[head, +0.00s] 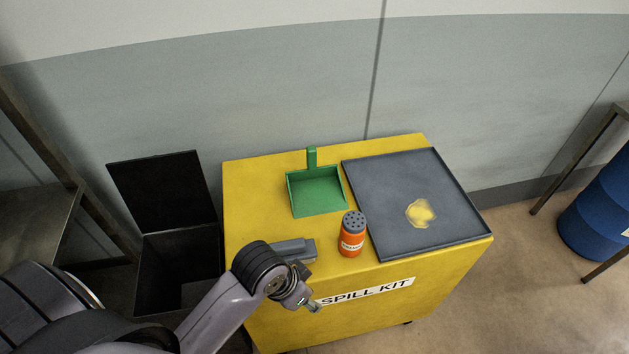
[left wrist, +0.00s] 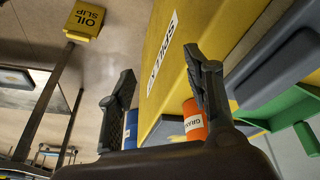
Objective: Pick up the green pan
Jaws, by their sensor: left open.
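The green pan (head: 318,196) lies on top of the yellow spill kit cart (head: 255,190), near its back left, with its handle (head: 311,158) pointing to the wall. Part of the pan shows at the right edge of the left wrist view (left wrist: 278,107). My left gripper (head: 308,300) is at the front edge of the cart, nearer the camera than the pan and apart from it. In the left wrist view its two fingers (left wrist: 160,62) are spread with nothing held between them. My right gripper is not in view.
An orange shaker (head: 352,243) stands right of my left gripper. A grey object (head: 296,246) lies between gripper and pan, partly hidden by my arm. A dark tray (head: 385,190) with a yellow spill (head: 421,213) fills the cart's right. A black open bin (head: 180,255) stands left.

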